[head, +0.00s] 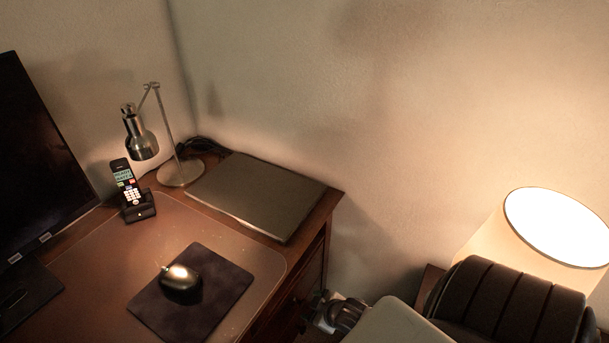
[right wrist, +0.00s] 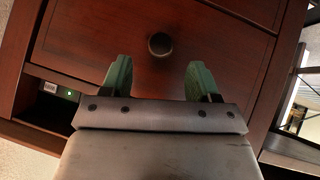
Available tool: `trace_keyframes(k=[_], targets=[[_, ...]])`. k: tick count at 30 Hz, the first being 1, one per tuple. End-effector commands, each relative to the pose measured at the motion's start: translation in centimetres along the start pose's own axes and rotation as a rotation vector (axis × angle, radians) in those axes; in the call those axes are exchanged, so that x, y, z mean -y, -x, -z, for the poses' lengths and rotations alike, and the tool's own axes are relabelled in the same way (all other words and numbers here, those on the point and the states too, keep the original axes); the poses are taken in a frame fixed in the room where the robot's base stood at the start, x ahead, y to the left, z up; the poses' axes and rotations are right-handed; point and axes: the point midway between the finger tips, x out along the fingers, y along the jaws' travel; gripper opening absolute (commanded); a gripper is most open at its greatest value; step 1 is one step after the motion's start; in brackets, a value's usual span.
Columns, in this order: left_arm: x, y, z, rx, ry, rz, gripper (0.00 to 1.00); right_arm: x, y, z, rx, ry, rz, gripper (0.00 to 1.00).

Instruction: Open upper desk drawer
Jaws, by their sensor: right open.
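The desk's wooden drawer front (right wrist: 90,40) fills much of the right wrist view, with a dark round knob (right wrist: 160,44) near its middle. I cannot tell from this view whether it is the upper drawer. It looks closed. My right gripper (right wrist: 160,78) is open, its two green fingers apart on either side of a line to the knob. The knob lies just beyond the fingertips, and nothing is between them. In the head view, the desk's drawer side (head: 300,290) shows in shadow, with my right arm close beside it. My left gripper is not in view.
On the desk stand a lamp (head: 140,140), a phone (head: 132,190), a closed laptop (head: 258,195), a monitor (head: 40,150) and a mouse (head: 180,280) on a dark pad (head: 225,285). A lit shaded lamp (head: 490,240) stands right. An open recess (right wrist: 45,110) borders the drawer.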

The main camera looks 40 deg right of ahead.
Motion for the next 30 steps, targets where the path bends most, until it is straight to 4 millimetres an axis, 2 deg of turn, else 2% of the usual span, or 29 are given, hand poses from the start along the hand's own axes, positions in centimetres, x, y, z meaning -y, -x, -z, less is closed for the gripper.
trace_keyframes(k=[1,3,9,20,23,30], targets=[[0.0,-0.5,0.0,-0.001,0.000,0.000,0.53,0.0,-1.2,-0.1,-0.002,0.000,-0.001,0.61],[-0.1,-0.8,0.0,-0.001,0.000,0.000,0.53,0.0,-2.4,-0.1,-0.001,0.001,-0.001,0.61],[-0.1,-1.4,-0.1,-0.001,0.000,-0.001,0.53,0.1,-4.7,-0.1,-0.001,-0.001,0.000,0.61],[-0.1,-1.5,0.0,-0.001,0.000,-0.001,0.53,0.0,-5.1,0.0,0.000,0.000,0.000,0.61],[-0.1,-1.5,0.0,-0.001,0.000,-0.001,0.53,0.0,-5.1,0.0,0.000,0.000,0.001,0.48],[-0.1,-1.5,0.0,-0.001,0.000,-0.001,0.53,0.0,-5.1,0.0,0.000,0.000,0.000,0.12]])
